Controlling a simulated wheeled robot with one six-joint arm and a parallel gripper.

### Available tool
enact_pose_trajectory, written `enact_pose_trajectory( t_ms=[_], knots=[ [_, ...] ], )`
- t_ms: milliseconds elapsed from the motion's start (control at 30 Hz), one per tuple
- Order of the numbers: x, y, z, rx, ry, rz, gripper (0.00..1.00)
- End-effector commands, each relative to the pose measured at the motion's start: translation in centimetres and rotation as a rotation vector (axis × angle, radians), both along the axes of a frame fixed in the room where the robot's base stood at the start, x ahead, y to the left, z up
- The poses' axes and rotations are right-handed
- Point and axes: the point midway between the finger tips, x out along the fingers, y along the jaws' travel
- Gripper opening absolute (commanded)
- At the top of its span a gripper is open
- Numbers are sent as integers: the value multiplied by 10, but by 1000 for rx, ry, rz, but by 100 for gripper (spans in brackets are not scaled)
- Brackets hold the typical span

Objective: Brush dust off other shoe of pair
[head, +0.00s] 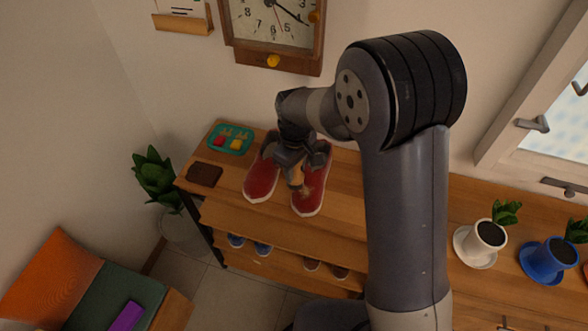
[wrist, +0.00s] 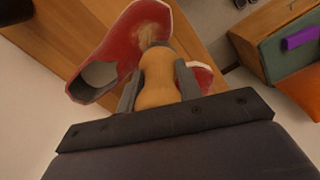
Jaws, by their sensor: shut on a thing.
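Two red shoes with pale soles stand side by side on the wooden shelf top: a left shoe (head: 260,181) and a right shoe (head: 313,187). My gripper (head: 293,172) is over the right shoe and partly covers it. It is shut on a tan brush (head: 298,188), whose handle sits between the grey fingers in the wrist view (wrist: 157,80). The brush head is at the front upper of the right shoe (wrist: 110,55), beside a brownish dust patch (wrist: 150,32); contact is unclear. The left shoe (wrist: 203,75) is mostly hidden behind the gripper in the wrist view.
A teal tray (head: 230,149) with small colored items and a dark brown block (head: 205,174) lie left of the shoes. More shoes (head: 250,244) stand on the lower shelf. Potted plants (head: 489,234) stand at the right. A clock (head: 275,25) hangs behind.

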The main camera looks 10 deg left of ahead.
Motion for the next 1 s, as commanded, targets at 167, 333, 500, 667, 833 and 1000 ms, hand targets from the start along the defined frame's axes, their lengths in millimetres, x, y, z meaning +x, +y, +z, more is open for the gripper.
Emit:
enact_pose_trajectory(
  t_ms=[167,333,500,667,833,1000],
  knots=[
    [-1,-1,20,1,-1,-3,11],
    [-2,-3,35,1,-1,-6,11],
    [-3,-4,48,1,-1,-8,11],
    [-4,-5,51,0,0,-9,11],
    [-4,-5,50,0,0,-9,11],
    [-4,-5,50,0,0,-9,11]
  ],
)
